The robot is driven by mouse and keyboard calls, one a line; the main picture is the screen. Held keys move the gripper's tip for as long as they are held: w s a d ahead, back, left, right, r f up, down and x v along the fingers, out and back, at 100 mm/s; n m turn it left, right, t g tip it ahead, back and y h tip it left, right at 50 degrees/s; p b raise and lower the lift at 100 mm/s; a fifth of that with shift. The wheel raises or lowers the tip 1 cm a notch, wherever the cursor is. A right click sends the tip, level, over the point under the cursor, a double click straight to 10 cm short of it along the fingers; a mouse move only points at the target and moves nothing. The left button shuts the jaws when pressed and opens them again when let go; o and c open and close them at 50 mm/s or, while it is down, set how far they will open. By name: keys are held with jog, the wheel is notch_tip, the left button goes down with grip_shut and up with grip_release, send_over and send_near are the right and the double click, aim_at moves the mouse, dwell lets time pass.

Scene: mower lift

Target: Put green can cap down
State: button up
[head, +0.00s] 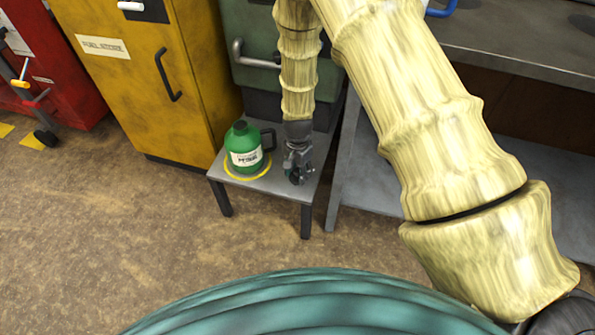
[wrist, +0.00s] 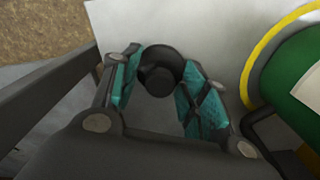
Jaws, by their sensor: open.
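The green can (head: 244,148) stands upright on a small grey stand inside a yellow ring; its edge also shows at the right of the wrist view (wrist: 295,75). A small dark round cap (wrist: 158,72) is seen between my gripper's teal finger pads in the wrist view, over the pale stand top. My gripper (head: 297,172) points down at the stand, to the right of the can. Its fingers (wrist: 160,88) are open, one on each side of the cap. The cap seems to rest on the stand. In the head view my gripper mostly hides it.
The small stand (head: 265,186) has bare top at its front. A yellow cabinet (head: 150,75) is behind left, a green cabinet (head: 255,45) behind, and a grey workbench (head: 520,40) to the right. The can's black handle (head: 268,138) faces my gripper. Open floor lies in front.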

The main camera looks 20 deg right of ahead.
aim_at(298, 170)
notch_tip(298, 170, up, 12)
jog(key=p, duration=0.3)
jog(key=shift+p, duration=0.4)
